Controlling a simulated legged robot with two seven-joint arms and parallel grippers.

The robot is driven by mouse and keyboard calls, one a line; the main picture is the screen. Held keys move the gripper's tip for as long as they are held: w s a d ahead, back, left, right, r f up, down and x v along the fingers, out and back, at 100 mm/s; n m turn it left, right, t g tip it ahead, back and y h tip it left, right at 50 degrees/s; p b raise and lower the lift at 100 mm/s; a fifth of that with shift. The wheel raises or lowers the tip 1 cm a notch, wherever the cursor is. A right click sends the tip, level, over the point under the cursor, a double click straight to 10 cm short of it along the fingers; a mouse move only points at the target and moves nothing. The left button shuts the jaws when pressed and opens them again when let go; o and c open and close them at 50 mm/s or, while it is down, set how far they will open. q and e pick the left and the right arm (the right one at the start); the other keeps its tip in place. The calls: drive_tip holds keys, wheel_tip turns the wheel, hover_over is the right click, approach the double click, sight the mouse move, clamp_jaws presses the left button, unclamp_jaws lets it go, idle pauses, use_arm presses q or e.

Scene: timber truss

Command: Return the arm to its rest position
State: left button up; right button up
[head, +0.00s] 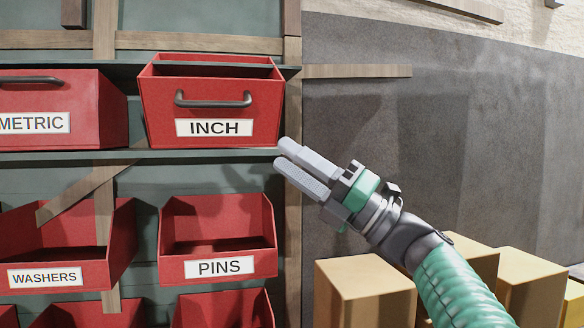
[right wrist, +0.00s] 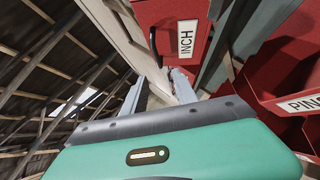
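My right gripper (head: 281,153) reaches in from the lower right in the head view. Its two grey fingers point up and left, toward the lower right corner of the red INCH bin (head: 215,105). In the right wrist view the fingers (right wrist: 159,84) stand apart with nothing between them. The INCH bin, with its dark handle, sits on the upper shelf and also shows in the right wrist view (right wrist: 203,22). Whether the fingers touch the bin or shelf I cannot tell. My left gripper is not in view.
A red METRIC bin (head: 88,95) stands left of INCH. WASHERS (head: 100,262) and PINS (head: 238,240) bins sit below. A wooden post (head: 293,200) edges the shelving. A grey wall (head: 480,130) lies behind.

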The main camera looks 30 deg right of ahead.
drive_tip(key=shift+a, duration=0.1)
drive_tip(key=w+d+f+m+t+h+p, duration=0.1)
drive_tip(key=w+d+f+m+h, duration=0.2)
drive_tip(key=w+f+m+h, duration=0.5)
drive_tip(key=w+d+f+m+t+h+p, duration=0.1)
drive_tip(key=w+d+f+m+t+h, duration=0.2)
drive_tip(key=f+m+h, duration=0.75)
wheel_tip(320, 180, down, 20)
drive_tip(key=a+m+g+y, duration=0.1)
drive_tip(key=a+m+g, duration=0.2)
drive_tip(key=m+g, duration=0.6)
drive_tip(key=s+a+f+m+g+y, duration=0.1)
drive_tip(key=s+a+f+m+g, duration=0.2)
drive_tip(key=s+f, duration=1)
drive_tip(key=s+a+f+m+g+y+p, duration=0.1)
drive_tip(key=s+a+f+m+g, duration=0.2)
drive_tip(key=s+a+f+g, duration=0.4)
drive_tip(key=s+f+g, duration=0.1)
drive_tip(key=s+f, duration=0.5)
